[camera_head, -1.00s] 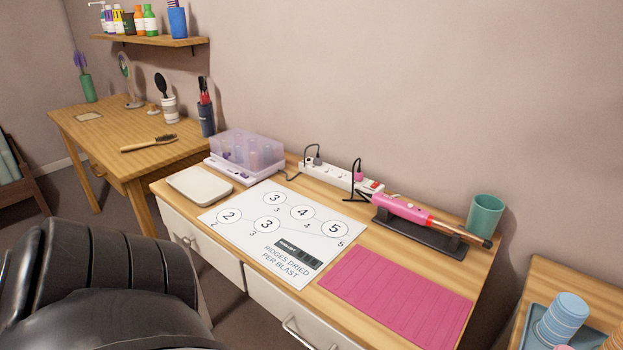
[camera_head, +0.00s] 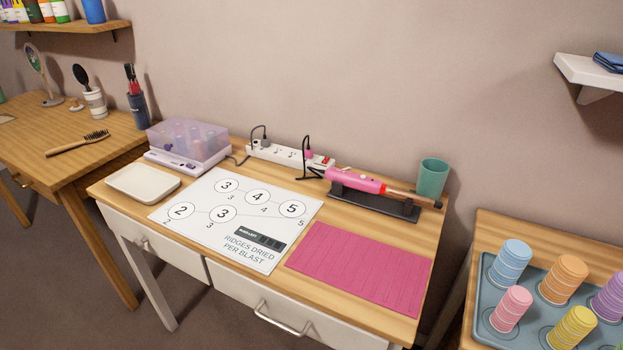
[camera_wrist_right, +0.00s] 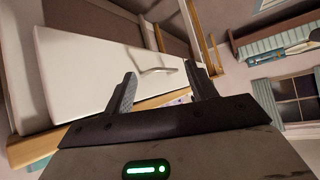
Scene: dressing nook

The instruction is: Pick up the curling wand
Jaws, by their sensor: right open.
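The curling wand (camera_head: 357,181) has a pink handle and a copper-coloured barrel with a dark tip pointing right. It lies in a black stand (camera_head: 374,205) at the back right of the desk, with its cord end to the left. My right gripper (camera_wrist_right: 162,88) shows in the right wrist view. Its two dark fingers are apart with nothing between them, in front of the white drawer fronts. The wand is not visible in that view. Neither gripper shows in the head view.
A pink ridged mat (camera_head: 362,268) lies in front of the stand. A teal cup (camera_head: 432,178) stands close behind the wand tip. A white power strip (camera_head: 288,156) with plugs lies left of the wand. A tray (camera_head: 487,322) of coloured cones is at the right.

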